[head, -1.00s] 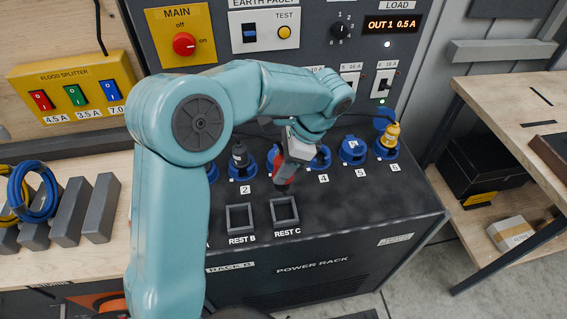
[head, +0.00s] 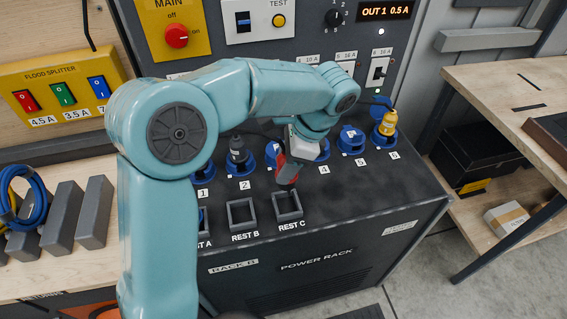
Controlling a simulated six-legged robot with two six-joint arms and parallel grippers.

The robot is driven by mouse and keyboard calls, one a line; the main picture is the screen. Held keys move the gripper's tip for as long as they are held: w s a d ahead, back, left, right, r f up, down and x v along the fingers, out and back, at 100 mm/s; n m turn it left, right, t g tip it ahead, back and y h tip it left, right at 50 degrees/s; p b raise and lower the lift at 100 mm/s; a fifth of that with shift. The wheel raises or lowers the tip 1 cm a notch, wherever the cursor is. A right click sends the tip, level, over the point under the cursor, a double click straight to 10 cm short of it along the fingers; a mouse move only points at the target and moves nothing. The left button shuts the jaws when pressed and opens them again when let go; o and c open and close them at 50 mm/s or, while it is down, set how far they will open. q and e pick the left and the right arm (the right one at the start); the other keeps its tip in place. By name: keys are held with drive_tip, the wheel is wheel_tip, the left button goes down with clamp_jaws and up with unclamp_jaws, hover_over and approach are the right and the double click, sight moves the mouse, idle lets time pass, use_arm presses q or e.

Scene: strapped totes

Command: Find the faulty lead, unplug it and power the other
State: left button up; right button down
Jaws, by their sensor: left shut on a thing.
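My left gripper (head: 287,163) is shut on a dark plug with red on it (head: 288,176). It holds the plug over the rack top, between socket 3 (head: 271,150) and the REST C holder (head: 288,206); most of the plug is hidden. The REST B holder (head: 241,214) looks empty, as does REST C. A black plug (head: 237,150) stands in socket 2. A yellow plug (head: 389,122) stands in socket 6. Socket 5 (head: 351,140) shows a blue cap and no plug. Socket 4 (head: 323,150) is partly behind the gripper. The right gripper is not in view.
The display (head: 387,12) reads OUT 1 0.5 A. The red MAIN knob (head: 177,36) and a flood splitter (head: 62,88) with red, green and blue switches are at the back left. Coiled cables (head: 28,200) lie at left. A wooden bench (head: 495,85) stands at right.

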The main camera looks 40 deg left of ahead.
use_arm(q)
wheel_tip(320, 180, down, 4)
drive_tip(key=b, duration=0.3)
drive_tip(key=shift+f+b, duration=0.15)
drive_tip(key=shift+b, duration=0.2)
drive_tip(key=shift+f+b, duration=0.3)
drive_tip(key=shift+f, duration=0.35)
drive_tip(key=shift+f+b, duration=0.85)
drive_tip(key=shift+f, duration=0.7)
drive_tip(key=o, duration=1.2)
drive_tip(key=p+v, duration=0.2)
drive_tip(key=v, duration=1.4)
drive_tip(key=shift+r, duration=0.15)
drive_tip(key=shift+d, duration=0.1)
